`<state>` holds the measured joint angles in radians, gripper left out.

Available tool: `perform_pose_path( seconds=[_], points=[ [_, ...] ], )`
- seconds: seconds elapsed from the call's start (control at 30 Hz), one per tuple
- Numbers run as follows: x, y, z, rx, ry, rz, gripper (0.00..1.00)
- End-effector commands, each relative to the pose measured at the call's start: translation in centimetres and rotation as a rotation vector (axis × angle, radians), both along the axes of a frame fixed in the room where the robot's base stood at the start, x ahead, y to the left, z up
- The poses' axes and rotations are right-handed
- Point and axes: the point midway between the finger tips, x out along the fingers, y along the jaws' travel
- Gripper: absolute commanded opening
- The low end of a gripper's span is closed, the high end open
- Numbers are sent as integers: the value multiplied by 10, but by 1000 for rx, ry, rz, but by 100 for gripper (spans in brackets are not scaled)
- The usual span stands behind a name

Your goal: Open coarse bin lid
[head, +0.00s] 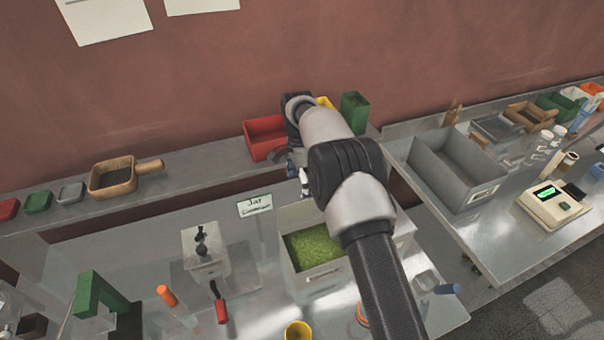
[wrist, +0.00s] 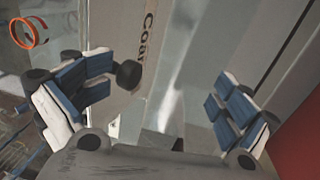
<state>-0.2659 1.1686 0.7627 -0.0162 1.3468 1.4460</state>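In the wrist view, a pale panel with dark lettering starting "Coar" (wrist: 147,28) lies ahead of my gripper. My gripper (wrist: 163,92) is open, with its blue-padded fingers wide apart and nothing seen between them. In the head view, my gripper (head: 297,182) is partly hidden by my arm, above the back of an open-topped pale bin (head: 317,276) with green granules (head: 312,246). Part of a pale box (head: 404,228) shows to the right behind my arm. I cannot tell which of these carries the label, and no lid is clearly visible.
A sign (head: 254,205) stands behind. A red bin (head: 264,136) and a green box (head: 354,112) sit on the back shelf. A grey bin (head: 455,168) is on the right bench.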

Motion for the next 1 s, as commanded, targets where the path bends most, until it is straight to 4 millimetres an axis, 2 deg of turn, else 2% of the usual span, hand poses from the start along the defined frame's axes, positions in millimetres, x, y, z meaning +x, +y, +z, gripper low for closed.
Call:
perform_pose_path(
  seconds=[0.07, 0.17, 0.2, 0.47, 0.7, 1.0],
  points=[
    [2, 0, 7, 0, -4, 1, 72],
    [5, 1, 27, 0, -8, 1, 55],
    [6, 1, 36, 1, -9, 1, 44],
    [10, 5, 96, 1, -8, 0, 44],
    [12, 6, 112, 0, -6, 0, 44],
    [11, 6, 119, 0, -5, 0, 44]
  ],
)
